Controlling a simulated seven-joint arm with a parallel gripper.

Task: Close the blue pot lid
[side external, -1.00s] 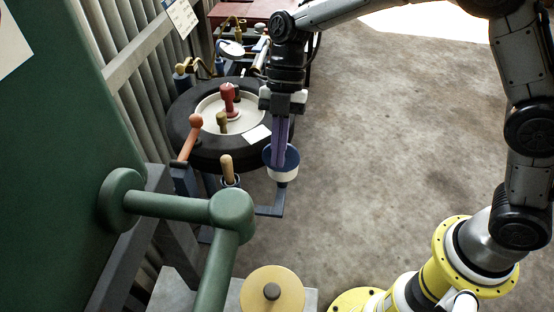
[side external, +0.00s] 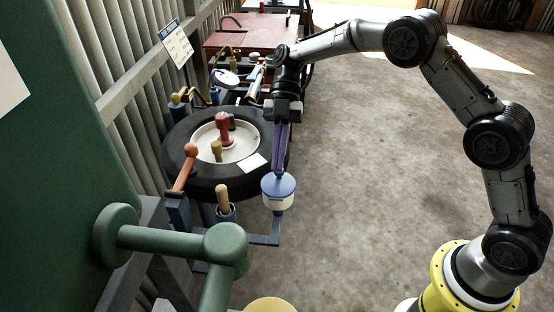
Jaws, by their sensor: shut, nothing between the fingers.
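The small white pot (side external: 277,203) stands on a blue bracket at the right front of the tire. Its blue lid (side external: 279,187) lies across the top and looks flat over the opening. I cannot tell whether a thin gap is left at the rim. My gripper (side external: 278,174) points down with its purple fingers shut and empty. The fingertips are right at the top of the lid, touching or very close to it.
A black tire (side external: 190,180) with a white hub stands left of the pot. A red-handled lever (side external: 184,168) and a wooden-handled tool (side external: 223,197) stand in front of it. A green pipe (side external: 170,238) crosses the near left. The concrete floor to the right is clear.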

